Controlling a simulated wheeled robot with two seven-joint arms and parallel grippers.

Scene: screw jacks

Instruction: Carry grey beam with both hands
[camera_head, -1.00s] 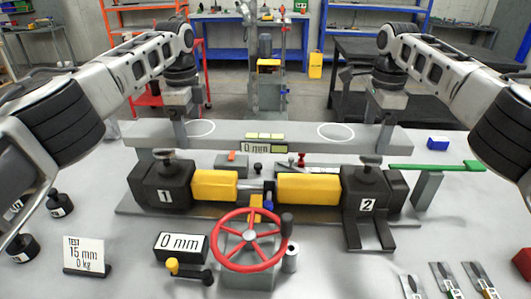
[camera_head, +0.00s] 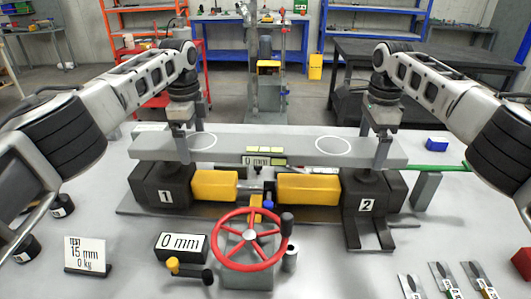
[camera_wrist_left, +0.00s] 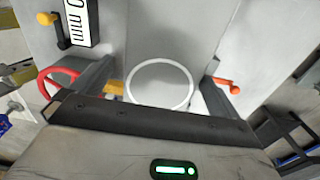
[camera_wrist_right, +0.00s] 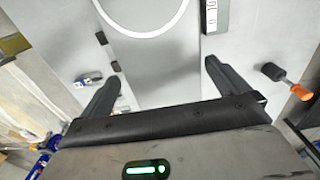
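The grey beam (camera_head: 270,147), with a white ring near each end, lies level across the picture above the two black jacks, marked 1 (camera_head: 160,186) and 2 (camera_head: 372,197). It hides most of the jack tops; I cannot tell whether it touches them. My left gripper (camera_head: 190,140) straddles the beam near its left end, one finger at the front and one behind. My right gripper (camera_head: 374,143) does the same near the right end. In the left wrist view the beam (camera_wrist_left: 165,50) sits between the fingers; the right wrist view shows its other end (camera_wrist_right: 150,65) likewise held.
A red handwheel (camera_head: 250,240) and a 0 mm display (camera_head: 181,246) stand in front of the jacks. A test card (camera_head: 86,255) stands at the left. A green bar (camera_head: 438,167) sticks out at the right. Small tagged tools lie at the front right.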

